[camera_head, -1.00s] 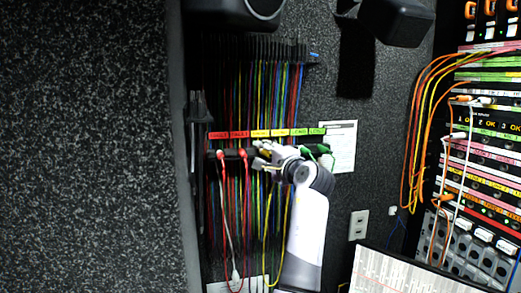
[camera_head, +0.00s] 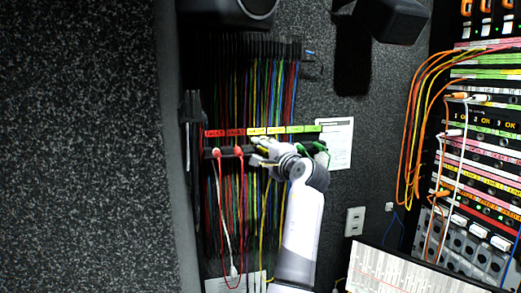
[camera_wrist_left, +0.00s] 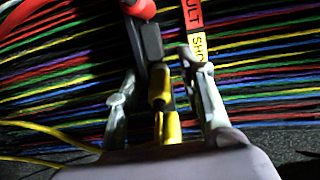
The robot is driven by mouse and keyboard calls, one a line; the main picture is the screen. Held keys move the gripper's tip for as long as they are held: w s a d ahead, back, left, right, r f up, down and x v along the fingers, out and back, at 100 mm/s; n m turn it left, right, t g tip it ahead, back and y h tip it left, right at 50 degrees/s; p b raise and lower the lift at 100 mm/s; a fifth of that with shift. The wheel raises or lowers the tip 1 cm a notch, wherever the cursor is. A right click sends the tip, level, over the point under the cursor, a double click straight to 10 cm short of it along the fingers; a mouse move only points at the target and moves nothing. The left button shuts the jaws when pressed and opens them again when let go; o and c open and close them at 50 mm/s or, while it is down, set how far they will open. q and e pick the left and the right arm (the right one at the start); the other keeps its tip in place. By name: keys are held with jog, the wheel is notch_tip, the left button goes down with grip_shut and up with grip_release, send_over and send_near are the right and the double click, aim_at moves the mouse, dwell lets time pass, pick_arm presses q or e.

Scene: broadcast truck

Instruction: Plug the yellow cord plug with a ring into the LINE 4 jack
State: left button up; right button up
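My left gripper (camera_head: 258,157) is at the black jack strip (camera_head: 229,152), below the yellow labels (camera_head: 266,131). In the left wrist view its two fingers (camera_wrist_left: 158,72) stand apart on either side of a yellow plug (camera_wrist_left: 160,88) at the strip. I see a gap beside the plug, so the fingers look open around it. A second yellow piece (camera_wrist_left: 169,127) lies nearer the palm; I cannot tell whether either has a ring. No label reading LINE 4 is legible, so I cannot pick out that jack. My right gripper is not in view.
Red plugs (camera_head: 238,153) sit in the strip to the left, and green plugs (camera_head: 320,147) to the right, close to my wrist. Colored cords hang above and below.

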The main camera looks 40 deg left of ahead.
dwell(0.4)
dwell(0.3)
pick_arm(q)
jog(key=c, duration=0.7)
jog(key=shift+r, duration=0.2)
grip_shut()
jog(key=shift+o, duration=2.3)
grip_release()
jog(key=shift+r, duration=0.1)
jog(key=o, duration=1)
jog(key=shift+f, duration=0.3)
